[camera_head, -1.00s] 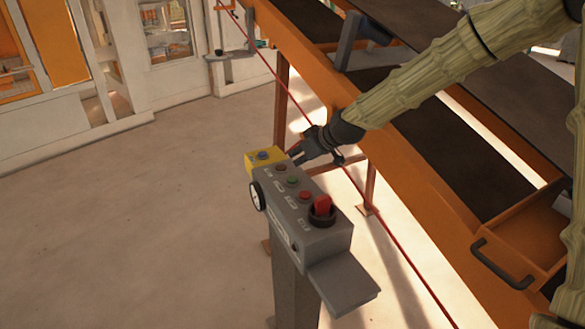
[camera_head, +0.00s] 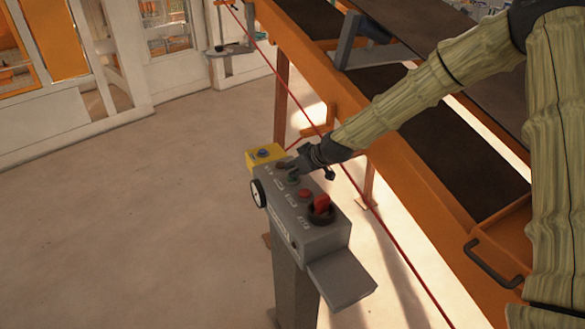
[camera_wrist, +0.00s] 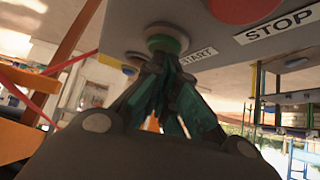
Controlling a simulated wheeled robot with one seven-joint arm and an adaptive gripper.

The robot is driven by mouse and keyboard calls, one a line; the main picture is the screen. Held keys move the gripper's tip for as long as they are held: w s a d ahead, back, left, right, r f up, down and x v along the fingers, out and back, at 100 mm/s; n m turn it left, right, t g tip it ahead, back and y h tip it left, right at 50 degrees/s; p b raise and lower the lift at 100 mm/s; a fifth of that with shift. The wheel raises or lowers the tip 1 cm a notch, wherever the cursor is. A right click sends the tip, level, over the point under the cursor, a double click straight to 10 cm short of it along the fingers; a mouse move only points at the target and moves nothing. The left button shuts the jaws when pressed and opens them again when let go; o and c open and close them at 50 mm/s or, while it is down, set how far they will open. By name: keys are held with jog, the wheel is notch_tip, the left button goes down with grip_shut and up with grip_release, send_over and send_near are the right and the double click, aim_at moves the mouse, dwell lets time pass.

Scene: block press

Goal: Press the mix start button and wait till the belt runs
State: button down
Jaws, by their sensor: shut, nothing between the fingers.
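A grey control box (camera_head: 322,238) on a post carries a row of buttons. The green button (camera_wrist: 166,38) sits above a label reading START in the wrist view; any other word on the label is hidden or unreadable. The green button also shows in the head view (camera_head: 293,179), partly behind my fingers. My gripper (camera_wrist: 163,60) is shut and empty, its fingertips at the green button and seemingly against it. I cannot tell whether the button is pushed in. The dark conveyor belt (camera_head: 400,110) lies behind the box; its motion cannot be told.
A red cord (camera_head: 385,228) runs along the orange conveyor frame. The floor at left is clear.

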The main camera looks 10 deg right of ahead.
aim_at(298, 186)
dwell(0.3)
jog(key=shift+f+b, duration=0.8)
jog(key=shift+b, duration=0.15)
jog(key=shift+s+f, duration=0.15)
jog(key=shift+f, duration=0.15)
notch_tip(298, 186, up, 4)
jog(key=shift+f+p, duration=0.1)
jog(key=shift+p, duration=0.65)
jog(key=b+v, duration=0.1)
jog(key=v, duration=0.2)
jog(key=shift+d+r, duration=0.1)
jog(key=shift+r, duration=0.25)
jog(key=b+v, duration=0.3)
jog(key=v, duration=0.4)
jog(key=shift+r, duration=0.1)
